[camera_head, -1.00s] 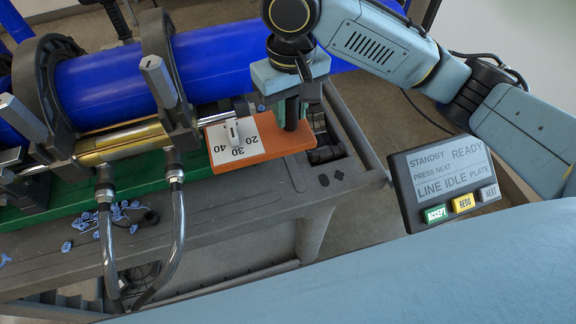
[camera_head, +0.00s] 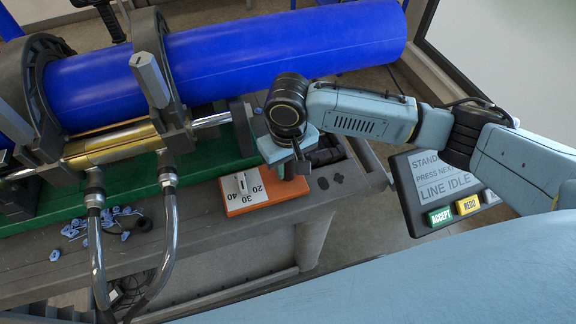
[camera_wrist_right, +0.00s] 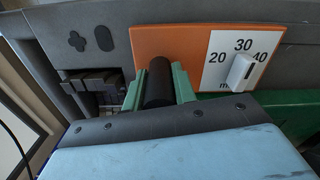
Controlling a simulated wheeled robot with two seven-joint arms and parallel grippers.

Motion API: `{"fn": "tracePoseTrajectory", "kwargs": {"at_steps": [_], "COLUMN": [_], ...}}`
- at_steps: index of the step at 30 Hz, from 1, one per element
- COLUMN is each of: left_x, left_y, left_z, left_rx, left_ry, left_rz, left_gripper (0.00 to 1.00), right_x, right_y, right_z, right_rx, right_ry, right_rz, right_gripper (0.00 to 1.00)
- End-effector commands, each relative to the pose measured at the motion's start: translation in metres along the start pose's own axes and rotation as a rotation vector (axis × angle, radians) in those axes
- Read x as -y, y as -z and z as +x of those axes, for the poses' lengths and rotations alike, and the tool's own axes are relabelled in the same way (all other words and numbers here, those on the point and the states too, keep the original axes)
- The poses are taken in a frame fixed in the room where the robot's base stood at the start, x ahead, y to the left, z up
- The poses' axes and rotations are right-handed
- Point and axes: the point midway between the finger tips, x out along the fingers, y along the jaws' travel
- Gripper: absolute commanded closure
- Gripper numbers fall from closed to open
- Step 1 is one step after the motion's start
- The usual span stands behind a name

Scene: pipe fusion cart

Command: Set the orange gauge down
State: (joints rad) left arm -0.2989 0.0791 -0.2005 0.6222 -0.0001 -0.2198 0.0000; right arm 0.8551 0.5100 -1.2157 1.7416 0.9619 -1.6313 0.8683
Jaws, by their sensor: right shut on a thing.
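The orange gauge (camera_head: 264,204) is a flat orange block with a white scale marked 20, 30 and 40 and a small white slider. It lies at or just above the grey cart top, near its front edge; I cannot tell if it touches. My right gripper (camera_head: 290,170) is over its right end. In the right wrist view the gauge (camera_wrist_right: 168,42) shows its orange end, and the green fingers of my right gripper (camera_wrist_right: 160,85) are shut on its black upright handle (camera_wrist_right: 159,82). My left gripper is not in view.
The grey cart top (camera_head: 195,210) has loose blue shavings (camera_head: 105,222) at left. A green bed (camera_head: 215,153), clamps and a long blue pipe (camera_head: 260,55) lie behind. Two hoses (camera_head: 168,235) stand left of the gauge. A control panel (camera_head: 440,185) is at right.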

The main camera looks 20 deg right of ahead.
Motion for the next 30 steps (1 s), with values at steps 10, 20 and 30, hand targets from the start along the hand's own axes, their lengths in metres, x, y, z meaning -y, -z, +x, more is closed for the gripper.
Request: {"fn": "tracePoseTrajectory", "kwargs": {"at_steps": [10, 20, 30], "left_x": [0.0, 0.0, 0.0], "left_y": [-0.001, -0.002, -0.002], "left_z": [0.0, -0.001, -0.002], "left_rx": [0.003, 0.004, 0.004], "left_ry": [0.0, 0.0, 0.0], "left_rz": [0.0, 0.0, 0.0], "left_gripper": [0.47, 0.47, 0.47], "right_x": [0.001, 0.0, 0.0], "right_y": [0.001, 0.0, 0.001], "right_z": [0.003, 0.005, -0.007], "right_rx": [-0.002, -0.001, -0.003], "right_ry": [0.002, 0.001, 0.001], "right_rz": [0.0, 0.0, -0.001], "right_gripper": [1.0, 0.51, 0.51]}}
